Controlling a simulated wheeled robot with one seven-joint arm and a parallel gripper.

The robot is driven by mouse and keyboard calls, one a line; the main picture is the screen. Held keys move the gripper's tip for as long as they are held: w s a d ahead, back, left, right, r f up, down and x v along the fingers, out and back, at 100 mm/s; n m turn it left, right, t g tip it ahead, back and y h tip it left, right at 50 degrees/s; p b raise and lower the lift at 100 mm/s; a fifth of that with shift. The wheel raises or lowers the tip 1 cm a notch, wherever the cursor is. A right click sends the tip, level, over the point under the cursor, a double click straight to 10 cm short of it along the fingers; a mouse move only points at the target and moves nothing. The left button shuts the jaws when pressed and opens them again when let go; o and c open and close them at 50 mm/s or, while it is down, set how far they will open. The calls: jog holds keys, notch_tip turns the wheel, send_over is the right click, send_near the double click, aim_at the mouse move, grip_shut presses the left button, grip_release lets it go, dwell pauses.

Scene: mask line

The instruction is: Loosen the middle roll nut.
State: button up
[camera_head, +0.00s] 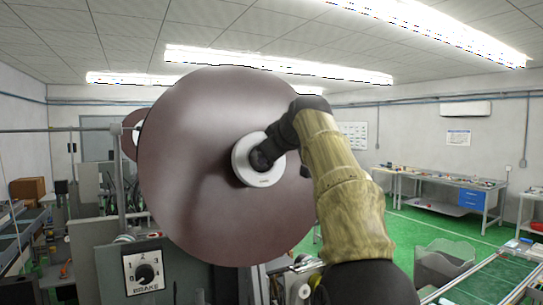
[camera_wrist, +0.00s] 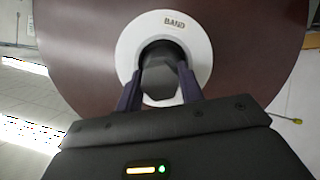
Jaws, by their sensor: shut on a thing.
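A large brown roll (camera_head: 195,130) stands upright in front of me with a white hub (camera_head: 246,174) at its centre. In the wrist view the roll (camera_wrist: 90,50) fills the upper part, and its white hub (camera_wrist: 203,57) bears the word "BAND". The dark faceted nut (camera_wrist: 160,80) sits in the hub's centre. My gripper (camera_wrist: 160,85) is shut on the nut, with one finger on each side of it. In the head view my gripper (camera_head: 264,156) reaches the hub from the right and hides most of the nut.
A brake dial panel (camera_head: 146,273) stands below the roll at the left. Another brown roll (camera_head: 130,135) shows partly behind it.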

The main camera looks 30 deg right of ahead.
jog(key=shift+f, duration=0.2)
jog(key=o, duration=1)
jog(key=shift+r, duration=0.1)
jog(key=b+v, duration=0.2)
jog(key=v, duration=1.5)
jog(key=shift+s+r, duration=0.1)
jog(key=shift+r, duration=0.1)
jog(key=shift+d, duration=0.1)
